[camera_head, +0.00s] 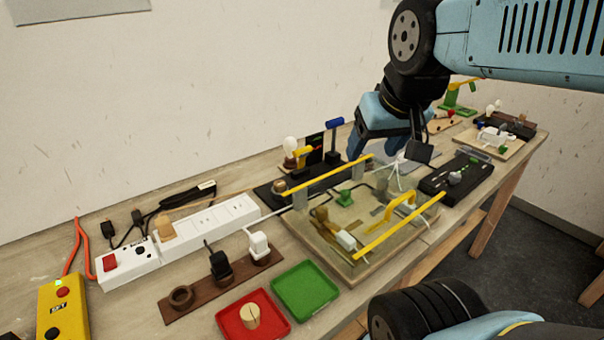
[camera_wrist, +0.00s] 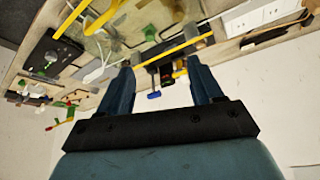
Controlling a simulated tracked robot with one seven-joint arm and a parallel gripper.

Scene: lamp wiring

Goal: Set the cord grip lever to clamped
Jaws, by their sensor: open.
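A lever with a blue handle (camera_head: 334,123) stands on the black base (camera_head: 268,196) behind the clear-covered board. The blue handle also shows between my fingers in the wrist view (camera_wrist: 154,95), beyond the fingertips. A yellow lever (camera_head: 302,151) is beside it, near a white bulb. Another yellow lever sits on a green stand (camera_head: 459,98) at the far right. No label shows which is the cord grip lever. My gripper (camera_head: 388,150) is open, above the bench and right of the blue handle. It also shows in the wrist view (camera_wrist: 161,68), with nothing between the fingers.
A covered wooden board (camera_head: 375,262) with raised yellow bars lies in front of my gripper. A black panel (camera_head: 457,178) is to its right. A white power strip (camera_head: 210,226), red tray (camera_head: 272,326) and green tray (camera_head: 306,291) are leftward. The wall stands close behind.

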